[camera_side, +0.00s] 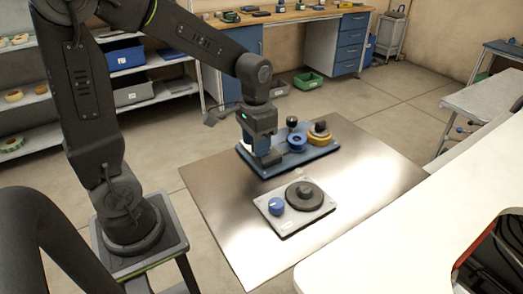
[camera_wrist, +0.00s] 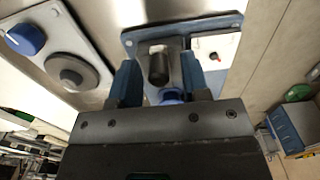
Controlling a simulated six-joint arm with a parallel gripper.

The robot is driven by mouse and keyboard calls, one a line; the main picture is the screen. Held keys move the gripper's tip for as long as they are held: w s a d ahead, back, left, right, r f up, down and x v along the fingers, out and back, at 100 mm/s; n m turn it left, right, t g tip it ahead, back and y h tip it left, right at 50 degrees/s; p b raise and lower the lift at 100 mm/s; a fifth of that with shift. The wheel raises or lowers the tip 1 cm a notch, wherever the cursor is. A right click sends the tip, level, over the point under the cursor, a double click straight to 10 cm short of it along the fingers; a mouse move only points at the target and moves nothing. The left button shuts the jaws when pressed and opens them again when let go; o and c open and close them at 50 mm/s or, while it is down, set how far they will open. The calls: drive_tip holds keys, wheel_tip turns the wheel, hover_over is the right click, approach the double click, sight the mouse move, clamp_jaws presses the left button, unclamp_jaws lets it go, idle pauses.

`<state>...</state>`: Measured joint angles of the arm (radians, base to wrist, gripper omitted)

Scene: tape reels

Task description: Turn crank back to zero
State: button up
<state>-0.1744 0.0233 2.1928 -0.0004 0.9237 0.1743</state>
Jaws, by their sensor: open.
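My gripper (camera_side: 265,156) is over the near left part of a blue board (camera_side: 330,157). In the wrist view its two blue fingers (camera_wrist: 158,72) are apart. A dark upright cylinder (camera_wrist: 158,63), which looks like a crank handle, shows between them, with gaps on both sides. I cannot tell how far the fingertips are above or beside it. The crank's zero mark cannot be made out.
A pale plate (camera_side: 290,225) with a blue knob (camera_side: 277,206) and a dark round dial (camera_side: 304,195) lies nearer on the metal table (camera_side: 385,180). The table's right side is clear. A white counter (camera_side: 420,240) stands at the right.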

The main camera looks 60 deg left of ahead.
drive_tip(key=shift+r, duration=0.15)
drive_tip(key=shift+r, duration=3.4)
drive_tip(key=s+d+r+t, duration=0.2)
drive_tip(key=s+d+t, duration=0.3)
drive_tip(key=s, duration=0.6)
drive_tip(key=shift+d+r+t, duration=0.2)
drive_tip(key=shift+d+t, duration=0.05)
drive_tip(key=shift+t, duration=0.05)
drive_tip(key=shift+o, duration=0.4)
drive_tip(key=shift+w, duration=0.1)
